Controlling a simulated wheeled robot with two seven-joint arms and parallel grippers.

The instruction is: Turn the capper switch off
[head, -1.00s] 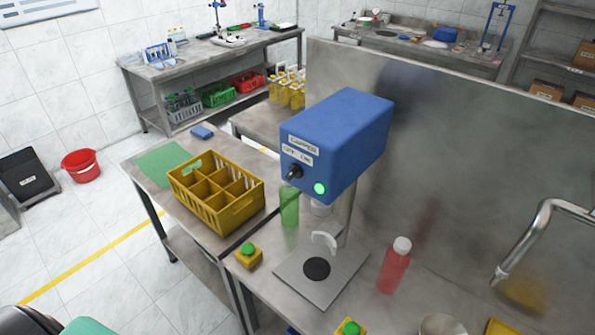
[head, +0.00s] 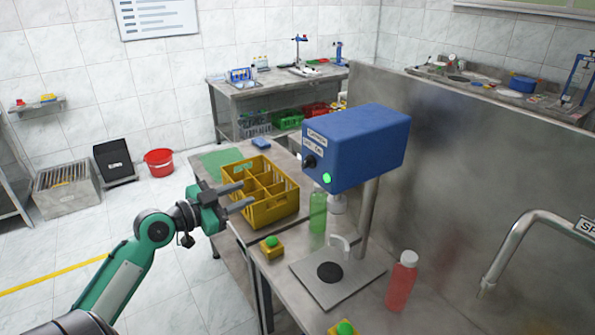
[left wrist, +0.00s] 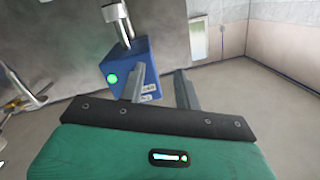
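The capper is a blue box (head: 365,145) on a metal post at the worktable. A black switch knob (head: 309,161) sits on its labelled front face, beside a bright green lamp (head: 327,178). My left gripper (head: 247,194) is open and empty, left of the capper and in front of the yellow crate, apart from the knob. In the left wrist view the capper (left wrist: 133,62) appears upside down beyond the fingers (left wrist: 160,88), with its green lamp lit; the knob cannot be made out there, and one finger overlaps the capper. My right gripper is not in view.
A yellow divided crate (head: 285,207) stands behind the left fingers. Below the capper are a green bottle (head: 317,215) and a metal plate (head: 310,283) with a black disc. A red bottle (head: 401,283) stands to the right. A small yellow box with a green button (head: 271,248) is nearby.

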